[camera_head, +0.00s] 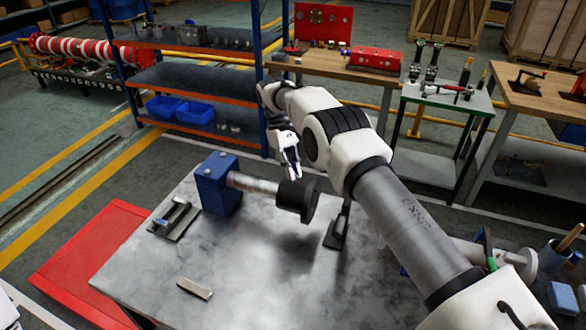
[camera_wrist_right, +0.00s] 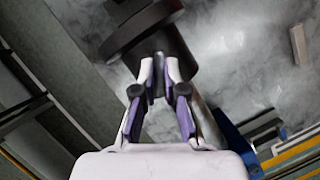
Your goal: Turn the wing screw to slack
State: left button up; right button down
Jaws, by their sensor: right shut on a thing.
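The wing screw itself is mostly hidden between my fingertips, and its turn position cannot be made out. My right gripper (camera_head: 292,176) reaches down over the black hub (camera_head: 292,194) on the shaft (camera_head: 252,184). In the right wrist view my right gripper (camera_wrist_right: 159,72) has its two fingertips close together, shut on a small dark part at the side of the hub (camera_wrist_right: 174,50). A wider dark disc (camera_wrist_right: 140,28) lies just beyond it. My left gripper is not in view.
The shaft comes out of a blue block (camera_head: 217,186) on the grey table (camera_head: 250,260). A dark stand (camera_head: 338,228) is right of the hub. A small fixture (camera_head: 174,219) and a pale bar (camera_head: 195,289) lie at left and front. The front middle is clear.

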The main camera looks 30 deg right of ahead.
jog(key=shift+n+h, duration=0.3)
jog(key=shift+n, duration=0.3)
jog(key=shift+f, duration=0.1)
jog(key=c, duration=1.2)
grip_release()
jog(key=shift+c, duration=0.2)
notch_tip(320, 180, up, 10)
jog(key=shift+a, duration=0.1)
